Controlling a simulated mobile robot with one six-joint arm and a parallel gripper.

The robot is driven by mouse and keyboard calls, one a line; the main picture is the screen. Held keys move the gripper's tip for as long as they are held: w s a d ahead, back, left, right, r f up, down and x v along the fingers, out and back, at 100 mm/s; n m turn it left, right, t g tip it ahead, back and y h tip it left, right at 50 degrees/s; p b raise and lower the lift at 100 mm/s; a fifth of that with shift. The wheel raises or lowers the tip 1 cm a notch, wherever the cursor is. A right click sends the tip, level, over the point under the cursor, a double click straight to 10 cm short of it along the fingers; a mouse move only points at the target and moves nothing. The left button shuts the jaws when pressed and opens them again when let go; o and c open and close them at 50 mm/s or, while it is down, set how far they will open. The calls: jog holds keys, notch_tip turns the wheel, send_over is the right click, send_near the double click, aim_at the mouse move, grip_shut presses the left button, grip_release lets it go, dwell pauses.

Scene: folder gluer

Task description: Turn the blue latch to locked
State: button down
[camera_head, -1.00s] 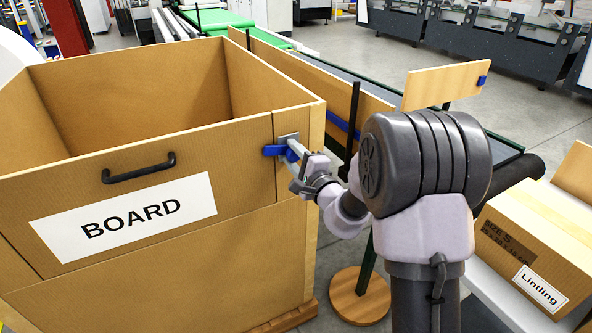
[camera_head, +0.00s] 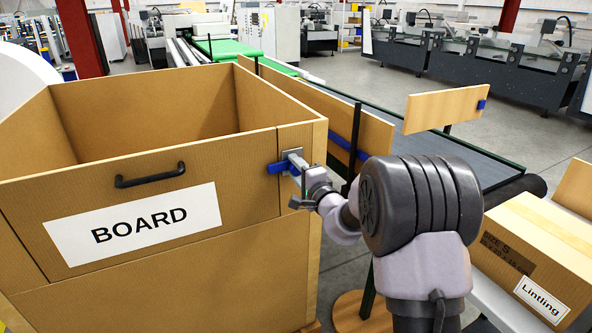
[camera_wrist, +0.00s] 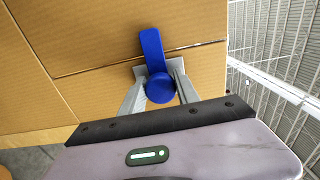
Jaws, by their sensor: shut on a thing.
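The blue latch (camera_head: 281,168) is on a grey plate at the upper right corner of the cardboard-brown BOARD bin. Its bar points left, about level, across the seam between the corner post and the front panel (camera_head: 60,195). In the wrist view the latch bar (camera_wrist: 152,50) runs up from a round blue hub and crosses the same seam. My gripper (camera_head: 300,178) is at the latch, and its fingers lie on either side of the hub in the wrist view (camera_wrist: 160,92). It is shut on the latch. The finger contact is partly hidden.
A black handle (camera_head: 150,175) sits on the panel left of the latch. A conveyor (camera_head: 460,155) with upright boards (camera_head: 445,109) runs behind my arm. A Lintling carton (camera_head: 535,250) stands at the right. Grey floor shows beyond the conveyor.

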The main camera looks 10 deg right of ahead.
jog(key=c, duration=0.9)
grip_release()
jog(key=shift+c, duration=0.2)
jog(key=p+v, duration=0.2)
jog(key=v, duration=1.5)
jog(key=shift+s, duration=0.25)
